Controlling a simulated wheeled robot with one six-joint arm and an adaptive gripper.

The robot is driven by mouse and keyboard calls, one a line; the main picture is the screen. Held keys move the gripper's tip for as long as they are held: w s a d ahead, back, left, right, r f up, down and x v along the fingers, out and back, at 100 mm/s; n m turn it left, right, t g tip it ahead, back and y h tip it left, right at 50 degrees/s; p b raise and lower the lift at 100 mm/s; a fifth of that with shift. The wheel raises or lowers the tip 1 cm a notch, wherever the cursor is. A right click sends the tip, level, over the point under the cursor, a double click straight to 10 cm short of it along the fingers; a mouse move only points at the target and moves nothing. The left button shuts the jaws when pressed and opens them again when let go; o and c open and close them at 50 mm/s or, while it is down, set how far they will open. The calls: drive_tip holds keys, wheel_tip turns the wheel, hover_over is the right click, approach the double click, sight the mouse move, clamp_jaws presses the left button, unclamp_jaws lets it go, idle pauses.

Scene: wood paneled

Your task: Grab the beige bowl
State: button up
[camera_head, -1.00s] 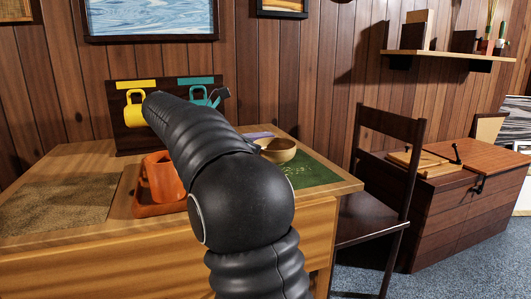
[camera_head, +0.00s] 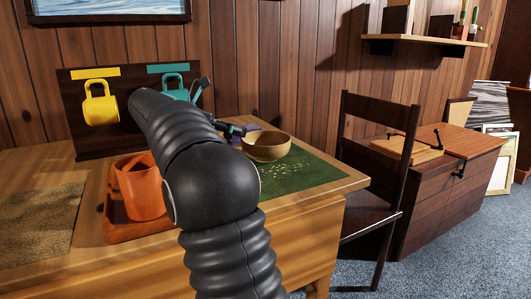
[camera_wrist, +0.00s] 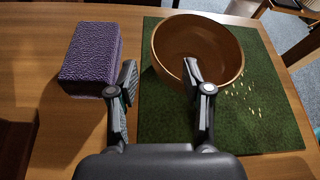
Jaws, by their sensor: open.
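The beige bowl (camera_head: 267,147) stands upright on a green mat (camera_head: 300,176) on the wooden table. In the wrist view the bowl (camera_wrist: 168,45) looks brown and empty inside. My gripper (camera_wrist: 158,78) is open with nothing between its fingers. Its right finger overlaps the bowl's near left rim in the wrist view; I cannot tell whether it is inside the bowl or above it. The left finger is left of the bowl, beside a purple block. In the head view my arm hides part of the gripper.
The purple textured block (camera_wrist: 90,52) lies close left of the gripper. Small pale grains (camera_wrist: 252,98) lie on the mat. An orange mug (camera_head: 140,188) stands on an orange tray (camera_head: 118,222). A rack holds a yellow mug (camera_head: 100,104) and a teal mug (camera_head: 176,88). A dark chair (camera_head: 375,165) stands right.

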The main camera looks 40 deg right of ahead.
sight(263, 137)
drive_tip(key=shift+b+x, duration=0.8)
drive_tip(key=shift+x, duration=3)
clamp_jaws()
